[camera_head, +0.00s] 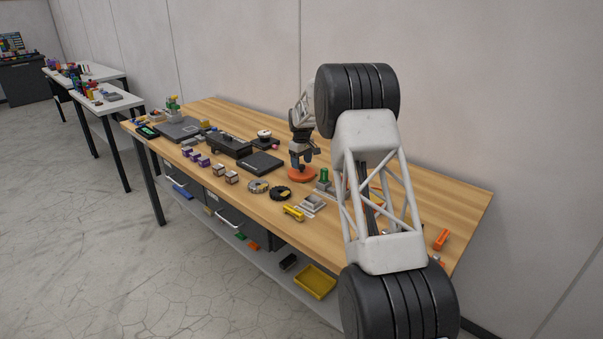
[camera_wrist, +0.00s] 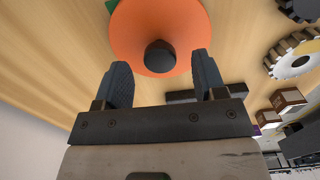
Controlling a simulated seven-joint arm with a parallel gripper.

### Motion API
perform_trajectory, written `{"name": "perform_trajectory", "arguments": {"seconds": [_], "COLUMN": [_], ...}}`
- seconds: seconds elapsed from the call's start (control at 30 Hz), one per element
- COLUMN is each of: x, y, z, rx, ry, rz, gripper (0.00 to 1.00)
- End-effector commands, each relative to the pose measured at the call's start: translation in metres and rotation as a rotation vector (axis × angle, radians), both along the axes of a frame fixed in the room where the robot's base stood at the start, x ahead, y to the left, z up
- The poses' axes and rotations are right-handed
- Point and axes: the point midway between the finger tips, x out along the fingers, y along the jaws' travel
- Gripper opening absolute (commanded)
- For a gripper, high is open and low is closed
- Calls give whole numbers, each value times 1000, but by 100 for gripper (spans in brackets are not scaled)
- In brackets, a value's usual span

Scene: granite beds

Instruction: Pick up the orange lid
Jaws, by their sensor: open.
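The orange lid (camera_head: 302,174) lies on the wooden workbench, near its middle. In the wrist view the orange lid (camera_wrist: 185,30) is a wide round disc with a dark round knob (camera_wrist: 160,56) at its centre. My gripper (camera_head: 302,160) is right at the lid in the head view and covers part of it. In the wrist view the two fingers of my gripper (camera_wrist: 160,78) are apart, one on each side of the knob and a little short of it. Nothing is held. Whether the fingers touch the lid cannot be told.
A green cylinder (camera_head: 324,174) and a grey block (camera_head: 313,205) stand just right of the lid. A black gear (camera_head: 280,193) and a flat black box (camera_head: 261,163) lie to its left. My arm hides part of the bench's right side. A wall runs behind the bench.

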Motion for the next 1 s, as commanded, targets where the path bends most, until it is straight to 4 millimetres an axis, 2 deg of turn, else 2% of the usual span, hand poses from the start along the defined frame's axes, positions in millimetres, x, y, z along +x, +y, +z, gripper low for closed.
{"name": "perform_trajectory", "arguments": {"seconds": [0.1, 0.3, 0.87, 1.0], "x": [-1, -1, -1, -1], "y": [0, 0, 0, 0], "z": [-14, -27, -27, -27], "rx": [0, 0, 0, 0], "ry": [1, 0, 0, 0], "rz": [0, 0, 0, 0], "gripper": [64, 64, 64, 44]}}
